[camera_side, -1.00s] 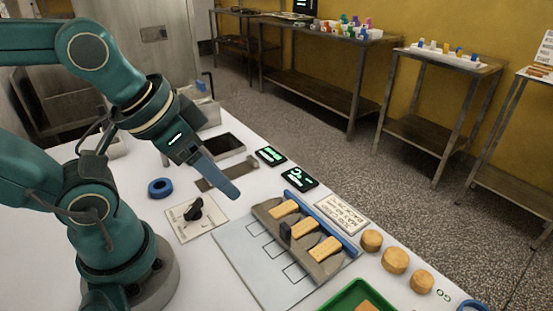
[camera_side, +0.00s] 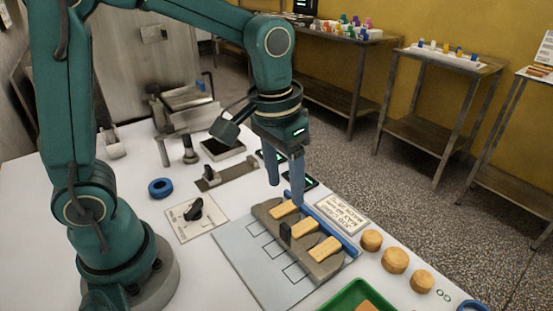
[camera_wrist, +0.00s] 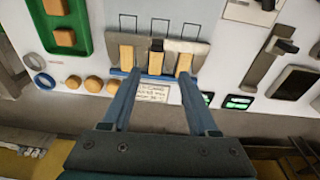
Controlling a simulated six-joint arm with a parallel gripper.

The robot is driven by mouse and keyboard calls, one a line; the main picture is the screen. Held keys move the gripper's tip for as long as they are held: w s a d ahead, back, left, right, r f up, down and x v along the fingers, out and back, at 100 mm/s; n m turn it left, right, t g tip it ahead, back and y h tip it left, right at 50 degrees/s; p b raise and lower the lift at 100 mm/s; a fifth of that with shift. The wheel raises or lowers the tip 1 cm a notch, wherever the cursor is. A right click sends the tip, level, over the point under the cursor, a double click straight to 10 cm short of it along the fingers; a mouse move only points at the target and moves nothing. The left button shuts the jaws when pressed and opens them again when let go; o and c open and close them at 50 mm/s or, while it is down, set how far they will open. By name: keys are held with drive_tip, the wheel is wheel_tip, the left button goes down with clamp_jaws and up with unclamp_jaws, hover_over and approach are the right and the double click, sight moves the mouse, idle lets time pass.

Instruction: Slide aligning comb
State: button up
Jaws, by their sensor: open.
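The grey comb (camera_side: 322,268) lies on the pale board (camera_side: 232,248) at its right side, with an upright black handle (camera_side: 286,231) at its middle. Three tan biscuits (camera_side: 304,226) lie in its gaps, beside a blue rail (camera_side: 350,246). My gripper (camera_side: 285,196) is open and points down over the far end of the comb, near the farthest biscuit. In the wrist view, the open gripper (camera_wrist: 157,76) has its fingertips wide apart, one to each side of the black handle (camera_wrist: 157,45). Nothing is held. Whether the fingertips touch anything cannot be told.
A dial plate (camera_side: 185,217), a blue ring (camera_side: 160,187) and a slotted plate with another black handle (camera_side: 210,173) lie left. Round tan pieces (camera_side: 395,260) and a green tray (camera_side: 343,300) are at the right. A sign (camera_side: 342,213) stands behind the rail.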

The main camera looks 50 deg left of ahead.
drive_tip(key=g, duration=0.1)
hover_over(287, 226)
wheel_tip(287, 226, down, 4)
drive_tip(key=shift+s+a+f, duration=0.1)
drive_tip(key=shift+f, duration=2.1)
clamp_jaws()
